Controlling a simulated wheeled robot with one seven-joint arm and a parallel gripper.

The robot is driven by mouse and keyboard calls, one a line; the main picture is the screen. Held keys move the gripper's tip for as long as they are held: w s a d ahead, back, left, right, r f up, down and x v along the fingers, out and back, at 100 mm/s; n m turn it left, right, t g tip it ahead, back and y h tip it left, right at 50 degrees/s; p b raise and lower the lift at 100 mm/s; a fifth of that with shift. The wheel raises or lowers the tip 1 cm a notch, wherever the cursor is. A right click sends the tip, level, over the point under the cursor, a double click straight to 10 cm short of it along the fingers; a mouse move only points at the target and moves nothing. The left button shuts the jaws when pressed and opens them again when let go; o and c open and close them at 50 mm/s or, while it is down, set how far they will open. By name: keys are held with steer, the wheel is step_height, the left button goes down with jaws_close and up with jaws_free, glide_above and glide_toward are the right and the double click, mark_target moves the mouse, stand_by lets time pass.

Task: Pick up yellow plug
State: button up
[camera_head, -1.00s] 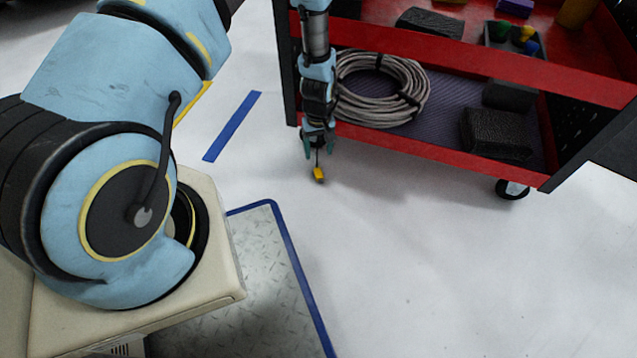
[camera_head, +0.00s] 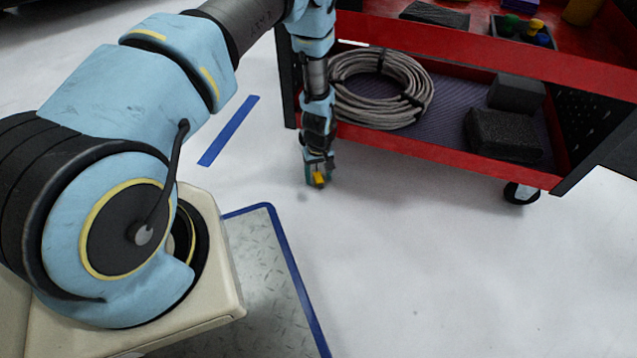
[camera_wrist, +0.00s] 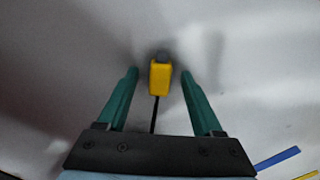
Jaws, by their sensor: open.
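The yellow plug (camera_head: 319,179) is at floor level in front of the red cart, at the end of my lowered arm. In the wrist view the yellow plug (camera_wrist: 160,77) has a grey tip and a thin dark stem or cord running back toward my gripper's base. My gripper (camera_wrist: 160,78) has two green fingers, open on either side of the plug, with gaps visible on both sides. In the head view my gripper (camera_head: 319,177) is right at the plug and its fingers are partly hidden.
The red cart (camera_head: 440,157) stands just behind and right of my gripper. Its lower shelf holds a coiled grey cable (camera_head: 381,88) and dark foam blocks (camera_head: 503,135). A blue floor stripe (camera_head: 229,130) lies left. The white floor in front is clear.

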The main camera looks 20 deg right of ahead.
jaws_close()
stand_by(0.5)
